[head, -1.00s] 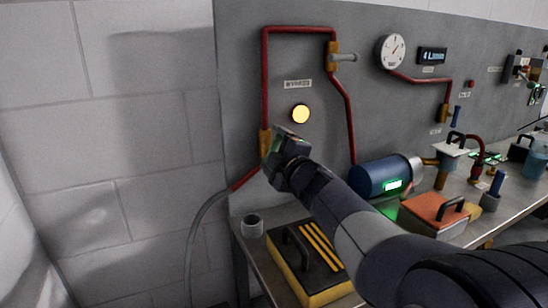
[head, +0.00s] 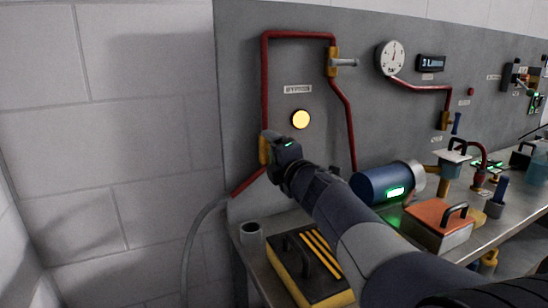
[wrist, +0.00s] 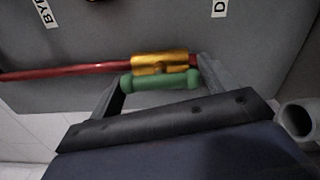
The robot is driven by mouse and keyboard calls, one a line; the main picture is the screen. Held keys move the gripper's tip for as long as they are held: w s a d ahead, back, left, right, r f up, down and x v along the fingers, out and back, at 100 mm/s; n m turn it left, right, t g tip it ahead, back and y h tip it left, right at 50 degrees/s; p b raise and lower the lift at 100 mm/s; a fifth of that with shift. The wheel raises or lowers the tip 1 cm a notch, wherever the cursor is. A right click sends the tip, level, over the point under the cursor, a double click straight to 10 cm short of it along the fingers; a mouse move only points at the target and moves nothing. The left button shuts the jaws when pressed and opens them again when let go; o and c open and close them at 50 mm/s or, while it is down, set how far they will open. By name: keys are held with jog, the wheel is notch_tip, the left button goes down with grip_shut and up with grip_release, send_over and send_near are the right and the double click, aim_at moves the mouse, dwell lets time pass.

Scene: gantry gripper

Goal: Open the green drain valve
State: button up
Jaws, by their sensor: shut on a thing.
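The drain valve is a brass body (wrist: 172,59) on the red pipe, with a green handle (wrist: 160,82) in front of it. In the wrist view the handle lies roughly along the brass body and pipe. My gripper (wrist: 163,74) is shut on the green handle, with one finger at each end of it. In the head view the brass body (head: 264,152) shows at the lower left of the panel, just behind my gripper (head: 272,150). There the green handle is hidden by the gripper.
A lit yellow button (head: 301,119) and a bypass valve (head: 333,62) are on the panel above. A round gauge (head: 391,58) and a digital display (head: 431,63) are at the upper right. A black-and-yellow box (head: 290,262) and a grey cup (head: 252,234) stand on the bench below.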

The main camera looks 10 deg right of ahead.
jog(key=shift+f, duration=0.1)
jog(key=o, duration=0.7)
jog(key=s+d+p, duration=0.2)
jog(key=s, duration=0.8)
jog(key=shift+s, duration=0.35)
jog(key=w, duration=0.3)
jog(key=w+a+b, duration=0.1)
jog(key=w, duration=0.3)
jog(key=w+a+b, duration=0.1)
jog(key=w, duration=0.2)
jog(key=shift+w, duration=0.35)
jog(key=shift+s, duration=0.15)
